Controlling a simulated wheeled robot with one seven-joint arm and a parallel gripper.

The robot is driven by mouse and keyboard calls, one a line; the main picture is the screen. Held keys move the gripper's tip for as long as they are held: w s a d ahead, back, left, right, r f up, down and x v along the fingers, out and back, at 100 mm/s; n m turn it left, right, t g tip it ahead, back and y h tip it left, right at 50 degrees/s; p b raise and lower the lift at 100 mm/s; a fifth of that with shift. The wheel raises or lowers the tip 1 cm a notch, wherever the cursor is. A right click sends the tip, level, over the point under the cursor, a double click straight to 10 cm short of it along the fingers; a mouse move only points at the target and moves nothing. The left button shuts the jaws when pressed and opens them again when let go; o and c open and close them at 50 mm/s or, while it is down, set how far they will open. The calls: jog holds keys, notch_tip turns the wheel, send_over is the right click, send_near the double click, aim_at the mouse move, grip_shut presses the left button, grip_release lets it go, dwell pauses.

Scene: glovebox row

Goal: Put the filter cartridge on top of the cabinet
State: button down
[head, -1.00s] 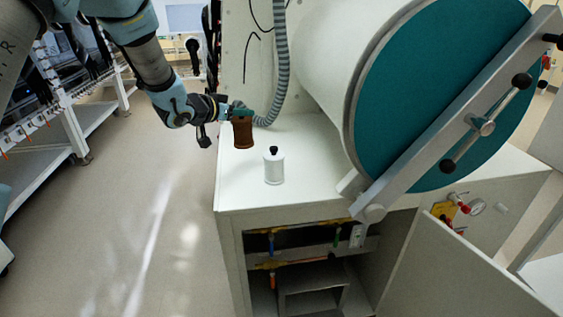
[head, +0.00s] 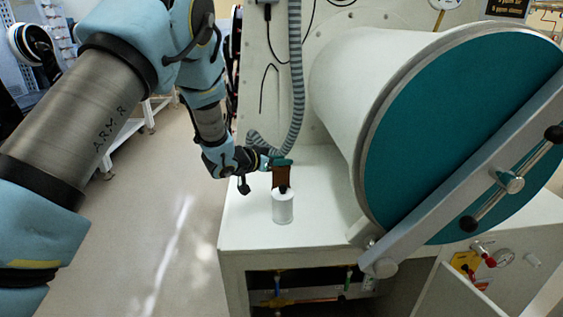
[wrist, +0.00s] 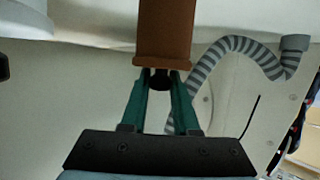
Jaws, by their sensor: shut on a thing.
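A brown block-like piece (head: 281,176), which I take to be the filter cartridge, hangs from my gripper (head: 279,162). In the wrist view, my gripper's green fingers (wrist: 161,82) are shut on a dark knob at the end of the brown cartridge (wrist: 164,35). The cabinet (head: 245,228) has a white flat top. In the head view the cartridge overlaps the area just above a white canister on that top. I cannot tell whether the cartridge's lower end touches the cabinet top.
The white canister (head: 283,209) with a black knob stands on the cabinet top, close to the cartridge in the picture. A large white drum with a teal door (head: 450,130) fills the right side. A grey ribbed hose (head: 295,80) hangs behind. The front left top is bare.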

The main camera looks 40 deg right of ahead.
jog(key=shift+f, duration=0.5)
jog(key=c, duration=0.7)
grip_release()
jog(key=shift+f, duration=0.15)
jog(key=shift+o, duration=0.2)
jog(key=shift+r, duration=0.25)
jog(key=shift+w+a, duration=0.1)
jog(key=shift+a, duration=0.35)
jog(key=b+v, duration=0.3)
jog(key=v, duration=0.8)
